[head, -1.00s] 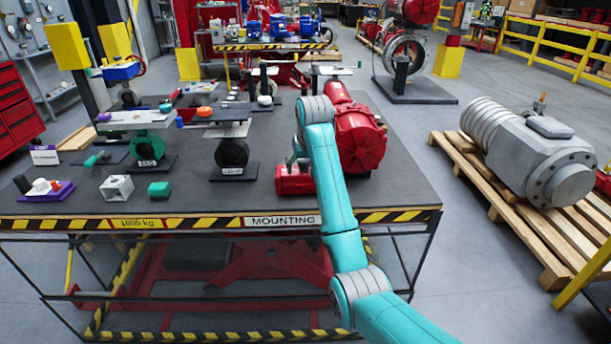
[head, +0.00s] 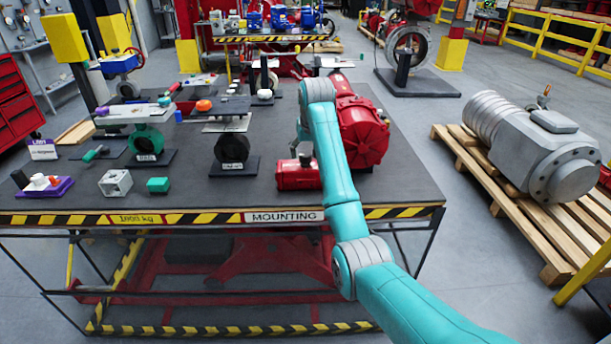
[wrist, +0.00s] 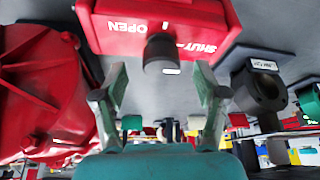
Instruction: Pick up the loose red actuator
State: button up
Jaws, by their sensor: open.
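The loose red actuator (head: 297,176) is a small red box lying near the front edge of the table, with a dark knob on top. In the wrist view it (wrist: 205,22) shows white OPEN and SHUT lettering, upside down, and the dark knob (wrist: 162,54). My gripper (wrist: 161,78) is open and empty. Its two fingers point towards the actuator, with the knob roughly centred beyond the gap between them. I see no contact. In the head view my arm hides most of the gripper, which is above and behind the box.
A large red geared unit (head: 362,132) stands close right of the box and fills the left of the wrist view (wrist: 45,90). A dark valve (head: 232,150) on a base plate stands to the left. The front table surface between them is clear.

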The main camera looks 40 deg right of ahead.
aim_at(306, 154)
jog(key=shift+x, duration=1.85)
jog(key=shift+a, duration=0.15)
grip_shut()
jog(key=shift+r, duration=0.15)
